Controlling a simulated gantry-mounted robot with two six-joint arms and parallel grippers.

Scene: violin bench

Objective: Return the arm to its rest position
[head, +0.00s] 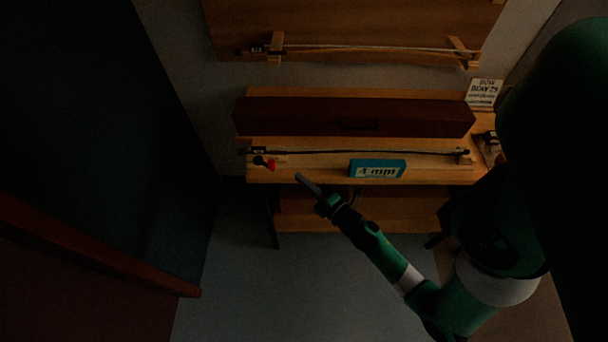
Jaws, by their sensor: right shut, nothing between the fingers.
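My right arm (388,260) is green with a white band and reaches in from the lower right. Its gripper (307,184) is shut and empty, in front of the bench's front edge and apart from the things on it. On the wooden bench (315,177), a bow (360,152) lies lengthwise on small supports. A blue box (377,168) with lettering lies in front of the bow. A small red and black item (268,163) sits at the bench's left. My left gripper is not in view.
A long dark red-brown case (350,117) lies at the back of the bench. Another bow (370,48) hangs on the wall board (350,20). A sign (484,93) stands at the right. A reddish-brown edge (100,250) is at lower left. The floor (280,290) in front is clear.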

